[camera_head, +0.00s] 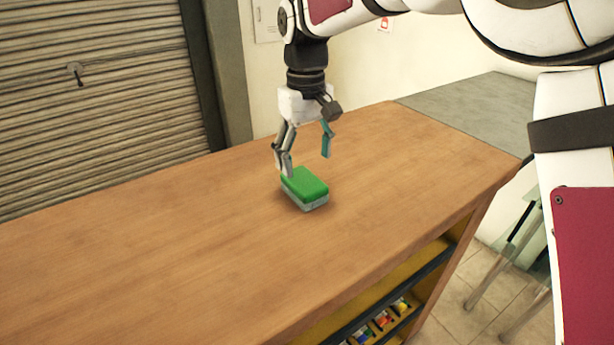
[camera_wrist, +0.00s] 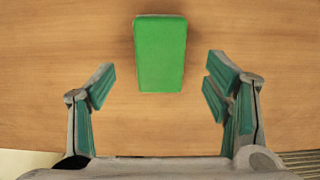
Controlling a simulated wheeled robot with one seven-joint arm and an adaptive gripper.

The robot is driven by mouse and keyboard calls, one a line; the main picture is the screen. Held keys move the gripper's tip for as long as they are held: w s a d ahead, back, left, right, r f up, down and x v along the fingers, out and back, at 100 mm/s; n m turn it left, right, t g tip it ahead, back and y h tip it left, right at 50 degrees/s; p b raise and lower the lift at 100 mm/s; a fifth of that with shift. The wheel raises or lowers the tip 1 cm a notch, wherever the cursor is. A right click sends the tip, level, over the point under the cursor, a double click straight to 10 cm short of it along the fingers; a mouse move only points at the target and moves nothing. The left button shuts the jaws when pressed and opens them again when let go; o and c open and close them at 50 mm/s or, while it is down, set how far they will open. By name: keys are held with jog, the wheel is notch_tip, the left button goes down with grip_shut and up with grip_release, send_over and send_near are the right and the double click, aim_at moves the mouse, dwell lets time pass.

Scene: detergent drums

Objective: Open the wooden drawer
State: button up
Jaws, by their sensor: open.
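No wooden drawer can be made out in either view; the wooden bench (camera_head: 180,235) shows its top and an open shelf front at lower right. My gripper (camera_head: 305,162) is open and empty, pointing down above the bench top. In the wrist view my gripper (camera_wrist: 160,85) has its two green-padded fingers spread wide. A green-topped block with a pale lower part (camera_head: 306,187) lies on the bench just below the fingers. In the wrist view the green block (camera_wrist: 160,53) sits ahead of the fingertips, between their lines, and appears untouched.
Under the bench top at lower right, a shelf (camera_head: 395,315) holds several small colourful items. A grey surface (camera_head: 470,105) adjoins the bench's far end. A roller shutter (camera_head: 90,90) stands behind. The bench top around the block is clear.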

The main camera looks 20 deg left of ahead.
aim_at(307, 181)
jog(key=shift+r+b, duration=0.3)
jog(key=shift+r, duration=2.1)
jog(key=shift+d, duration=0.1)
jog(key=s+d+r+m+t, duration=0.1)
jog(key=s+d+r+m, duration=0.25)
jog(key=d, duration=0.75)
jog(key=s+d+r+m+t, duration=0.25)
jog(key=s+d, duration=0.25)
jog(key=d, duration=0.5)
jog(key=s+d+f+m+t, duration=0.1)
jog(key=s+d+f+m, duration=0.2)
jog(key=s+d, duration=0.9)
notch_tip(307, 181, down, 2)
jog(key=shift+s+d+f+m+t, duration=0.15)
jog(key=shift+s+m+t, duration=0.25)
jog(key=shift+s, duration=0.65)
jog(key=shift+s+d+f, duration=0.1)
jog(key=shift+s+d, duration=0.05)
jog(key=shift+s, duration=0.1)
jog(key=c, duration=1)
